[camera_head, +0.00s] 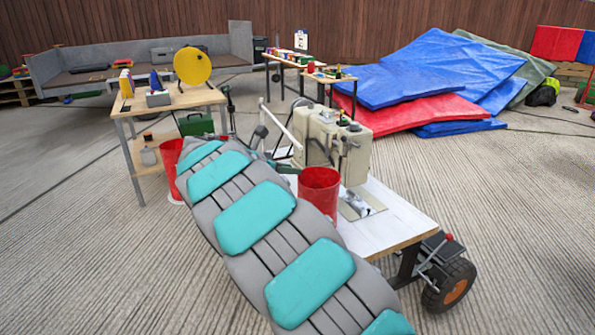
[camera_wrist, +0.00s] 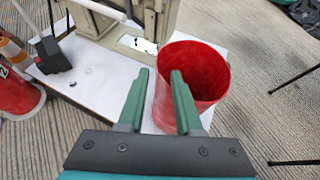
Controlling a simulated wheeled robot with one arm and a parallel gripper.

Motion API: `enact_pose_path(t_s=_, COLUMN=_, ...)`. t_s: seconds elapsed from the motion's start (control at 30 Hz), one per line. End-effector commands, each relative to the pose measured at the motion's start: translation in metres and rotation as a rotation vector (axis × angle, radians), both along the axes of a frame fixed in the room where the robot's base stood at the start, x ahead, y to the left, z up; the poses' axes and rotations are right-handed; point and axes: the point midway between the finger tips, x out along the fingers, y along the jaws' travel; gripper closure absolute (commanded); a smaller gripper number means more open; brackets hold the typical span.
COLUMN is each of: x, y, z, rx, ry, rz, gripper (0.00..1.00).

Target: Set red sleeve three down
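A red sleeve (camera_head: 319,188), an open-topped cylinder, is upright over the white tabletop near the machine. In the wrist view, the red sleeve (camera_wrist: 205,72) is seen from above, with its hollow inside showing. My gripper (camera_wrist: 161,72) has two green fingers with a clear gap between them. The sleeve's left wall lies between the fingers, and the right finger overlaps its opening. I see no finger pressed on the wall. The sleeve's lower end is partly hidden, so I cannot tell whether it touches the tabletop. No number is readable on it.
The white tabletop (camera_head: 385,222) carries a beige machine (camera_head: 335,145). Another red cylinder (camera_head: 170,160) is at the left; a red one with a striped top (camera_wrist: 14,92) shows in the wrist view. A wooden table (camera_head: 190,97) stands behind left. Blue and red mats (camera_head: 420,75) lie at the back.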

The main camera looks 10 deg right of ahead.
Motion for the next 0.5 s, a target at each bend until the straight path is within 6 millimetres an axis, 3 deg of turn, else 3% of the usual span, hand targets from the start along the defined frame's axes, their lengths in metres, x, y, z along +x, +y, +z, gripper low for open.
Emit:
enact_pose_path(t_s=0.2, x=-0.025, y=0.03, z=0.021, rx=0.001, ry=-0.004, rz=0.003, gripper=0.66)
enact_pose_path(t_s=0.5, x=-0.039, y=0.047, z=0.031, rx=0.0, ry=-0.001, rz=0.002, gripper=0.66)
